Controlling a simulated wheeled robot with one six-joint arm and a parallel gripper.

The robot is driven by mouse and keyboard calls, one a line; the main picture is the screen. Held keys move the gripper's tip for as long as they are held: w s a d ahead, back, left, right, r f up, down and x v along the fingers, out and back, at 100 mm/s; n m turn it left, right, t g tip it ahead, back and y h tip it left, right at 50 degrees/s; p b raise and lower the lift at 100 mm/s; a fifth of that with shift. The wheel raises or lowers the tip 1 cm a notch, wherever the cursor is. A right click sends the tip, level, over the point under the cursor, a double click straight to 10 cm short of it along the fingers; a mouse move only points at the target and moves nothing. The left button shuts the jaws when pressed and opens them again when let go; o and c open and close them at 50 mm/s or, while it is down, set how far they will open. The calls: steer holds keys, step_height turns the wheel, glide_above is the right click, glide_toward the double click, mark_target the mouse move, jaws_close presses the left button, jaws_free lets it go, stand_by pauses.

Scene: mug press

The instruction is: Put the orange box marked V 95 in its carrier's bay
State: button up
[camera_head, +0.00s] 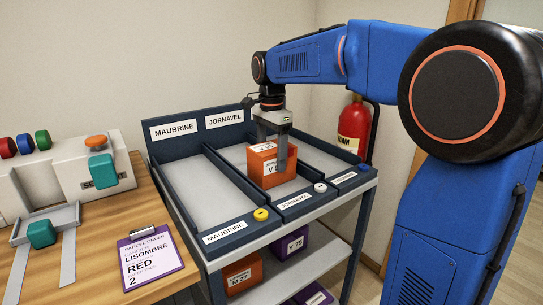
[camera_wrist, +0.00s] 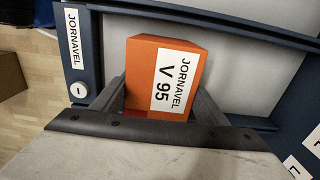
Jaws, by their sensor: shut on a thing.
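The orange box marked JORNAVEL V 95 (camera_head: 258,165) is between the fingers of my gripper (camera_head: 273,155), which is shut on it. In the wrist view the box (camera_wrist: 150,62) shows its white label facing the camera, with a finger on each side. The box is upright at the middle bay (camera_head: 237,155) of the cart's top tray, which is labelled JORNAVEL at its back and front. I cannot tell whether its underside touches the bay floor.
The MAUBRINE bay (camera_head: 195,190) on the left is empty. Low dark dividers separate the bays. Other boxes, one orange (camera_head: 243,273) and one purple (camera_head: 290,243), are on the shelf below. A wooden table (camera_head: 150,200) with a press and clipboard (camera_head: 150,258) stands left. A red extinguisher (camera_head: 354,128) stands behind.

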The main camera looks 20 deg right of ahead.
steer(key=o, duration=1.3)
steer(key=shift+f, duration=0.1)
step_height(320, 180, up, 12)
steer(key=shift+r, duration=0.15)
steer(key=shift+s, duration=0.1)
